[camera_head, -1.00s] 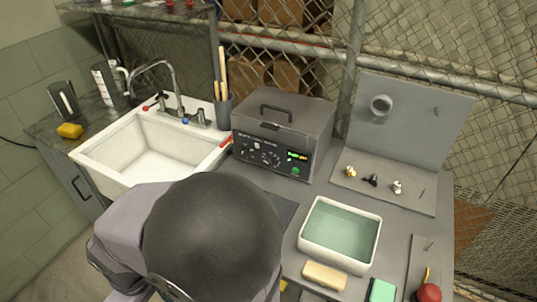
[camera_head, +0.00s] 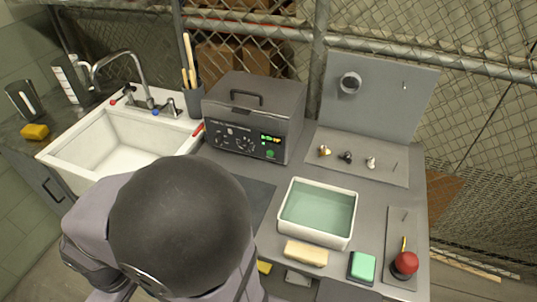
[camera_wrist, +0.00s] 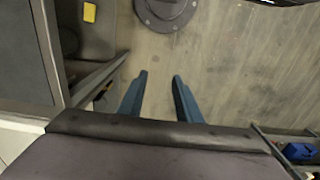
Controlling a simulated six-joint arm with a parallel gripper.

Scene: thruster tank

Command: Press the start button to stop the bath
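The bath is a dark grey box-shaped unit (camera_head: 255,105) with a handled lid, standing at the back of the bench in the head view. Its front panel has knobs, a lit green display (camera_head: 270,139) and a green round button (camera_head: 270,154) below the display. The lid is shut. My gripper shows in the wrist view as two blue fingers (camera_wrist: 158,90) standing apart with nothing between them. It points down at the floor, away from the bath. In the head view my own arm hides the gripper.
A white sink (camera_head: 120,145) with a faucet stands at left. A white tray of greenish liquid (camera_head: 318,211) sits on the bench in front of the bath's right side.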

